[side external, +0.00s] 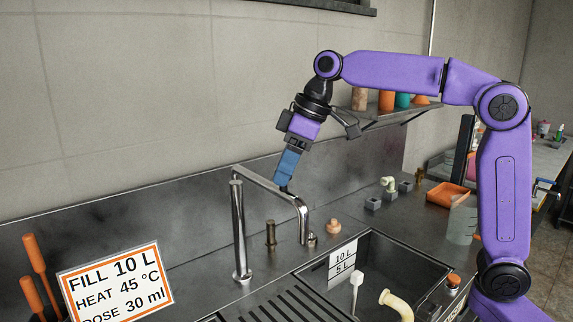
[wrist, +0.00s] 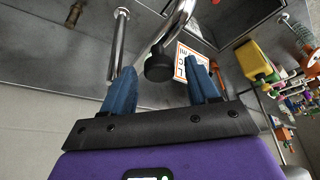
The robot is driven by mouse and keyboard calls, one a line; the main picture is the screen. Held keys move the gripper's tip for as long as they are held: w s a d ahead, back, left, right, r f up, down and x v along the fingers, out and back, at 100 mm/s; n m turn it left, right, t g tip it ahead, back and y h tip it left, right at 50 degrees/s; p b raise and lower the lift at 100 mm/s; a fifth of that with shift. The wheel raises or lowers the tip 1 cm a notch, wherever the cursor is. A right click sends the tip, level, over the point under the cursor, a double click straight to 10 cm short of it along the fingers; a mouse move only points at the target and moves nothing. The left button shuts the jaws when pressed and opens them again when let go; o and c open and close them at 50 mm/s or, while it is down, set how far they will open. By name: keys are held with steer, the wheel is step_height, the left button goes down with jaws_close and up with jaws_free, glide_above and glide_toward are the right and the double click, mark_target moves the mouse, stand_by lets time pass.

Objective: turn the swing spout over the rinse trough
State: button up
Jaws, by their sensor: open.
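The swing spout (side external: 268,187) is a chrome pipe: an upright post at the left, a level arm, and an outlet bent down at the right. Its outlet end hangs just left of the dark steel basin (side external: 412,258), beyond the slotted drain area (side external: 268,305). I cannot tell which of these is the rinse trough. My gripper (side external: 285,187) points down at the spout arm, close to its outlet bend. In the wrist view my blue fingers (wrist: 160,64) are open, with the spout's dark outlet (wrist: 158,66) showing between them. Contact cannot be told.
A sign (side external: 115,285) reading "FILL 10 L" stands at the front left beside orange handles (side external: 38,262). A brass fitting (side external: 270,235) stands behind the spout. A shelf (side external: 385,120) with cups hangs on the wall. An orange tray (side external: 447,195) and clear jug (side external: 462,222) sit right.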

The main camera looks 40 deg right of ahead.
jaws_close()
steer(key=w+d+n+g, duration=0.1)
steer(key=w+d+n, duration=0.2)
steer(key=d, duration=0.4)
steer(key=w+d+n+g+y, duration=0.1)
steer(key=w+d+n+g, duration=0.1)
steer(key=d+n, duration=0.4)
steer(key=shift+w+d, duration=0.55)
steer(key=shift+w, duration=0.15)
steer(key=shift+r, duration=0.1)
jaws_free()
